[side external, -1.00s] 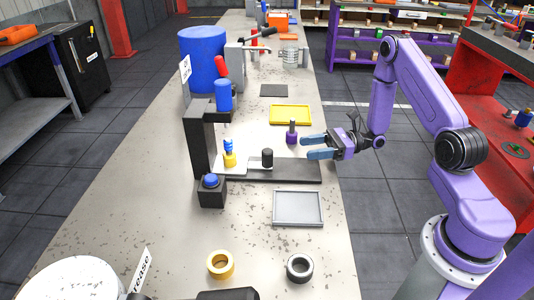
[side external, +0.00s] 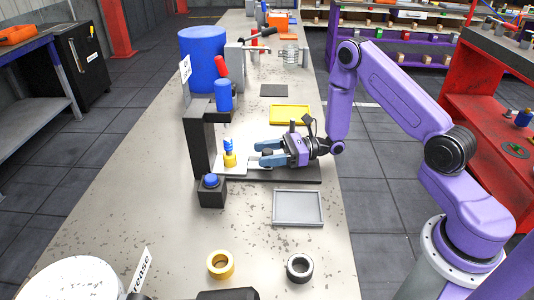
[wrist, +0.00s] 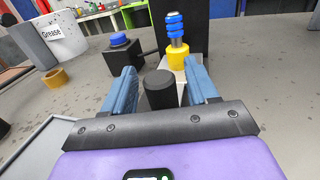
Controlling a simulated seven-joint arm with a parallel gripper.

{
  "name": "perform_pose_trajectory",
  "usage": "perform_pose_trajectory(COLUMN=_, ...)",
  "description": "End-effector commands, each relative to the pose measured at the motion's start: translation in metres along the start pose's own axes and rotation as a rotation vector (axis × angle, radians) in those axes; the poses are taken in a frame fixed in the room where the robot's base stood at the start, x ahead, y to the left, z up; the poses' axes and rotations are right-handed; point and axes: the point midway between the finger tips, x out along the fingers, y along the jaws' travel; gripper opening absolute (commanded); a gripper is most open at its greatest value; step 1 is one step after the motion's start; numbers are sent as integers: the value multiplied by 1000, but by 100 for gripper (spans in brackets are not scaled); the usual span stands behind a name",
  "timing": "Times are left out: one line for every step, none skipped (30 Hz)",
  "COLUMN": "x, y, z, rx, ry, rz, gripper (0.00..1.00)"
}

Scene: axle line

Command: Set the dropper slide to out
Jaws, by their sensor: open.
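The dropper slide is a light plate (side external: 236,171) on a dark rail (side external: 300,180), under a black upright frame (side external: 198,140) with a blue cylinder (side external: 223,95) on top. A yellow collar with a blue ribbed piece (side external: 229,155) stands on the plate, also seen in the wrist view (wrist: 177,48). The slide's black knob (wrist: 160,90) stands between my fingers in the wrist view; in the side view it is mostly hidden by them. My gripper (side external: 262,154) is open, reaching leftward low over the rail, a finger on each side of the knob. Contact cannot be told.
A black box with a blue button (side external: 211,181) stands in front of the frame. A grey tray (side external: 298,208) lies near the gripper, and a yellow tray (side external: 290,114) lies behind it. A brass ring (side external: 220,265) and a dark ring (side external: 300,268) lie nearer the front.

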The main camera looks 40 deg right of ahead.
Motion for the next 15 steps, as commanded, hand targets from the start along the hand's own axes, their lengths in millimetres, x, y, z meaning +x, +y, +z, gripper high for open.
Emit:
perform_pose_trajectory(x=0, y=0, z=0, rx=0, ry=0, rz=0, gripper=58)
perform_pose_trajectory(x=0, y=0, z=0, rx=0, ry=0, rz=1, gripper=58)
perform_pose_trajectory(x=0, y=0, z=0, rx=0, ry=0, rz=1, gripper=58)
perform_pose_trajectory(x=0, y=0, z=0, rx=0, ry=0, rz=1, gripper=58)
perform_pose_trajectory(x=0, y=0, z=0, rx=0, ry=0, rz=1, gripper=58)
perform_pose_trajectory(x=0, y=0, z=0, rx=0, ry=0, rz=1, gripper=45)
perform_pose_trajectory(x=0, y=0, z=0, rx=0, ry=0, rz=1, gripper=36)
perform_pose_trajectory(x=0, y=0, z=0, rx=0, ry=0, rz=1, gripper=26)
perform_pose_trajectory(x=0, y=0, z=0, rx=0, ry=0, rz=1, gripper=13)
perform_pose_trajectory(x=0, y=0, z=0, rx=0, ry=0, rz=1, gripper=3)
perform_pose_trajectory(x=0, y=0, z=0, rx=0, ry=0, rz=1, gripper=0)
perform_pose_trajectory(x=0, y=0, z=0, rx=0, ry=0, rz=1, gripper=0)
perform_pose_trajectory(x=0, y=0, z=0, rx=0, ry=0, rz=1, gripper=0)
perform_pose_trajectory(x=-1, y=0, z=0, rx=0, ry=0, rz=1, gripper=0)
perform_pose_trajectory(x=-3, y=0, z=0, rx=1, ry=1, rz=0, gripper=0)
